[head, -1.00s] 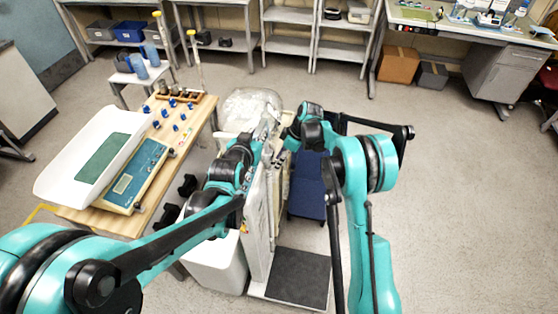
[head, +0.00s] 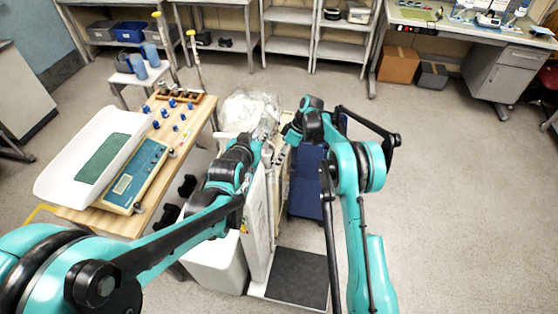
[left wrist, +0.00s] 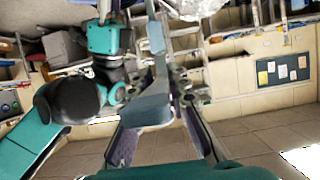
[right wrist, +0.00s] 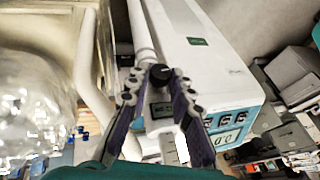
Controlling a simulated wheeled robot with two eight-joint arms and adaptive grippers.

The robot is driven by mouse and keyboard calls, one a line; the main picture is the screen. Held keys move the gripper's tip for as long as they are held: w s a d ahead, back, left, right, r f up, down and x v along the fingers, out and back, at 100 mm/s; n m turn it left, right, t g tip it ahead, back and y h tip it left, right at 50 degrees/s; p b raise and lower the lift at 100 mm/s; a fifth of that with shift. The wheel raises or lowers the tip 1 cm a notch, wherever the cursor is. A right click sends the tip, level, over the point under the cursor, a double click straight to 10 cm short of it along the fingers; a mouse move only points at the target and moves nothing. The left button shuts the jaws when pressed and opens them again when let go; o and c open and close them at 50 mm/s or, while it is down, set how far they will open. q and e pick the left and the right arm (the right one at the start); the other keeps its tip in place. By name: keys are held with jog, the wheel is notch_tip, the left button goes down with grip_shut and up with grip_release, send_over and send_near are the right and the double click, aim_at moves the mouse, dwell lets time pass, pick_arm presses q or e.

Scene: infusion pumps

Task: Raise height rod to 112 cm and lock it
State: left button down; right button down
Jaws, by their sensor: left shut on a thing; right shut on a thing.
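The white scale column (head: 257,215) stands upright behind a dark platform (head: 298,278) in the head view. My left gripper (head: 268,130) is at the column's upper part, largely hidden by its own arm. In the left wrist view, it is shut on a blue-grey bar (left wrist: 152,108), which seems to be part of the height rod. My right gripper (head: 287,135) is close beside it, on the right. In the right wrist view, it is shut on a black knob (right wrist: 160,75) beside a white tube (right wrist: 139,28). The height reading cannot be made out.
A wooden table (head: 150,218) with a baby scale (head: 92,160) and blue-topped pieces stands at left. A white bin (head: 215,265) is by the column. A dark blue chair (head: 306,190) stands close behind my right arm. The floor at right is clear.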

jog(key=shift+g, duration=0.3)
jog(key=c, duration=1.3)
grip_release()
jog(key=v, duration=1.2)
jog(key=shift+d+f, duration=0.1)
jog(key=shift+d, duration=0.1)
